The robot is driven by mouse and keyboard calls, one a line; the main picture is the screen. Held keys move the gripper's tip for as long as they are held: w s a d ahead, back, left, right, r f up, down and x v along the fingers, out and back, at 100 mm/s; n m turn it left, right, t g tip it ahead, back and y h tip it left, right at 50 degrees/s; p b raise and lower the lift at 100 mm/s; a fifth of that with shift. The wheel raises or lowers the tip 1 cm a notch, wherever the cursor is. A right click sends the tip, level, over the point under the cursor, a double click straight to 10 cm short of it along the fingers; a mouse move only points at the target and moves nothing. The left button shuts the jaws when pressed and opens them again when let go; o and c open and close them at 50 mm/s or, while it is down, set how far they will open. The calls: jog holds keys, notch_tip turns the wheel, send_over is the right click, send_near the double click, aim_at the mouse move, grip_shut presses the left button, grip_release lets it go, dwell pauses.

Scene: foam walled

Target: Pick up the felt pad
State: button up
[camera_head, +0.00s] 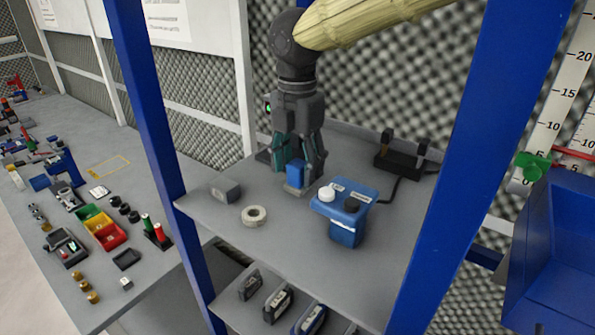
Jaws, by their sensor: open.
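My gripper (298,172) points down over the shelf, its dark, teal-lined fingers apart. A small blue block (295,173) shows between the fingertips, with a flat pale grey piece (294,189) at its foot; the fingers partly hide both. Whether the fingers touch the block cannot be told. I cannot tell for sure which thing is the felt pad; the blue block or the pale piece below it may be it. A grey block (226,192) lies apart from the gripper, to its left.
A black stand (400,163) with a cable is behind right. Blue posts (150,110) flank the shelf.

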aim_at(298, 163)
jog(key=shift+d+f, duration=0.1)
jog(key=shift+f, duration=0.25)
jog(key=c, duration=1.1)
jog(key=shift+r, duration=0.1)
notch_tip(298, 163, up, 18)
jog(key=b, duration=0.4)
